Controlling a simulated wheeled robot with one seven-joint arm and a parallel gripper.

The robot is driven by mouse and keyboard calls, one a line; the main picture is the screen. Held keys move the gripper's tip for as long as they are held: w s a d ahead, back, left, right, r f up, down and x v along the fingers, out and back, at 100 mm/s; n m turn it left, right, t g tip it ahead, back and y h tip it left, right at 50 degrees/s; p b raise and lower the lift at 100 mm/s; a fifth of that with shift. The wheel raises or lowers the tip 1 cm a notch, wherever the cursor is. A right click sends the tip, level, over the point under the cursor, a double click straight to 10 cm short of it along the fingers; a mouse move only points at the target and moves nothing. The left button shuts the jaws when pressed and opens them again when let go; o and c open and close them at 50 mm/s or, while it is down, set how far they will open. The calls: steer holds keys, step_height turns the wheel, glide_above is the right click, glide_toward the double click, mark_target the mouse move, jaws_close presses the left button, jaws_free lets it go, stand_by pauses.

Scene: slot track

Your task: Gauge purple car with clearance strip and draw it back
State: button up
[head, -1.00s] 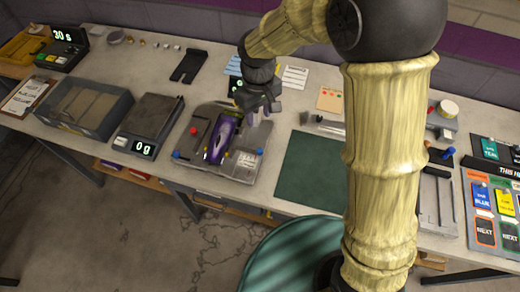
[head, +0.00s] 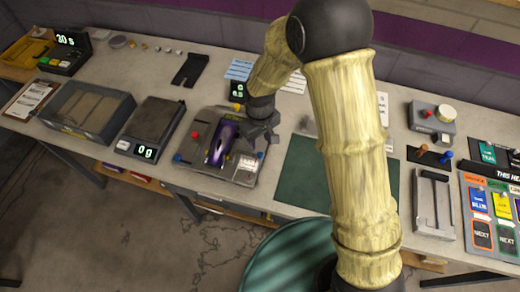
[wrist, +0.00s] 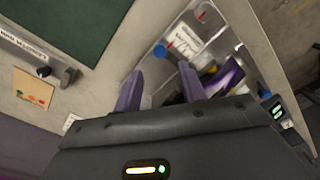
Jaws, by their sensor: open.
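The purple car (head: 220,143) sits on a grey metal fixture (head: 240,179) with red, blue and yellow knobs. In the wrist view the car (wrist: 226,76) shows partly, beyond the right finger. My gripper (head: 262,142) is open and hangs above the fixture's right side, to the right of the car. In the wrist view its two fingers (wrist: 162,88) are apart with nothing between them. I cannot clearly pick out the clearance strip. A thin grey bar with a dark knob (wrist: 43,72) lies beside the green mat, and I cannot tell whether it is the strip.
The green mat (head: 295,177) lies right of the fixture, partly behind my arm. A scale (head: 150,128) and a grey bin (head: 88,112) stand to the left. A slotted grey block (head: 434,205) and coloured cards (head: 492,205) are at the right.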

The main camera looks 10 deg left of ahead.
mark_target(260, 154)
step_height(260, 154, down, 7)
steer(key=shift+f+p, duration=0.2)
steer(key=shift+p, duration=0.4)
jaws_close()
